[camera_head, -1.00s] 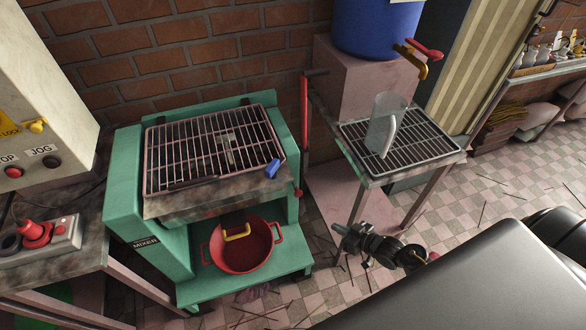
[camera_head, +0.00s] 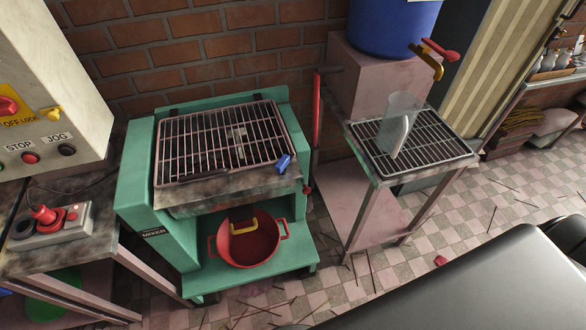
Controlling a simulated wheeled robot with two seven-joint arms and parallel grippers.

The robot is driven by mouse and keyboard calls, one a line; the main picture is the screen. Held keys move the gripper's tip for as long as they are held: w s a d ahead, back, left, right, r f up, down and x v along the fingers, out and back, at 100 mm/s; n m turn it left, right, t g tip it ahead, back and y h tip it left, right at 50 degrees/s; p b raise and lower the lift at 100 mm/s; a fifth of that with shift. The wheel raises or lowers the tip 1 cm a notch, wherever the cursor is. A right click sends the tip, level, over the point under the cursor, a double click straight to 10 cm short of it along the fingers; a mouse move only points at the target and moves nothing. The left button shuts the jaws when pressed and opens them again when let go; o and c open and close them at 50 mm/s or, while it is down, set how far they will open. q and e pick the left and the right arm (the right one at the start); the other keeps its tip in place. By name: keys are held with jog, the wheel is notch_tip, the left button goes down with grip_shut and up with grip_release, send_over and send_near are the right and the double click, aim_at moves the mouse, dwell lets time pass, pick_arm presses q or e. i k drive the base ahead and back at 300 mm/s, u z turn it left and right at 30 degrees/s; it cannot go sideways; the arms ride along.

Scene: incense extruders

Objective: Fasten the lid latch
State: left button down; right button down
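The green mixer (camera_head: 140,190) stands left of centre against the brick wall. Its barred lid (camera_head: 225,140) lies flat over the top, looking closed. A blue latch handle (camera_head: 283,162) sits at the lid's front right corner; whether it is fastened I cannot tell. Neither of my grippers is in view.
A red pot (camera_head: 247,245) with a yellow piece at its rim stands on the mixer's lower shelf. A clear jug (camera_head: 398,122) stands on a grated stand (camera_head: 440,150) at right, near a blue barrel (camera_head: 392,28). A control box (camera_head: 48,90) and pendant (camera_head: 50,224) are at left.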

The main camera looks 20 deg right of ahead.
aim_at(280, 167)
jog(key=k, duration=1.2)
jog(key=z, duration=1)
jog(key=i, duration=1.05)
jog(key=z, duration=0.4)
